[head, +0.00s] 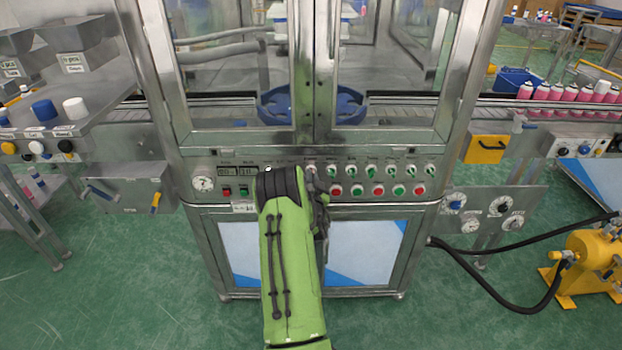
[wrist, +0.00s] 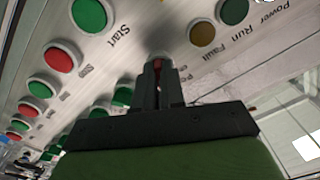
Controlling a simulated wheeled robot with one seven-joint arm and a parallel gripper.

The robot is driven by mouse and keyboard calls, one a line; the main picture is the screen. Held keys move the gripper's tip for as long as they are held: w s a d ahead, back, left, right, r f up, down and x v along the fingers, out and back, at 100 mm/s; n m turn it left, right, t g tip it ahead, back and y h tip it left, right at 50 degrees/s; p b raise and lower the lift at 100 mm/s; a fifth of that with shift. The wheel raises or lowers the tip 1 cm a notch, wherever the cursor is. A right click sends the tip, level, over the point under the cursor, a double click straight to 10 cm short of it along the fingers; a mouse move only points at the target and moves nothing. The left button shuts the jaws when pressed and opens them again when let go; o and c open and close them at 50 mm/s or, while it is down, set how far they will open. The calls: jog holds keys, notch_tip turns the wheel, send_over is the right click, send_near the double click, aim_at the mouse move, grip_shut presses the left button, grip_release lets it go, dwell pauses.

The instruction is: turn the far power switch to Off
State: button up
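The control panel (head: 340,180) runs across the front of the machine, with a row of small switches above red and green buttons. My gripper (head: 318,186) is at the panel's middle, mostly hidden behind my green arm. In the wrist view, my gripper's two dark fingers (wrist: 158,78) point at the panel and stand close together on either side of a narrow red switch handle (wrist: 157,65). The red handle fills the gap between the fingertips. The switch's round base is partly visible behind them. Its label is mostly covered, so its set position cannot be read.
In the wrist view, a green Start button (wrist: 89,14) and a yellow Fault lamp (wrist: 203,33) sit near the fingers. Glass doors (head: 235,60) rise above the panel. Hoses (head: 510,300) lie at the right. Green floor in front is clear.

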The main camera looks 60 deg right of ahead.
grip_shut()
jog(key=shift+f+n+b, duration=0.1)
jog(key=shift+n+b, duration=2.15)
jog(key=shift+n, duration=3.75)
jog(key=o, duration=0.6)
grip_release()
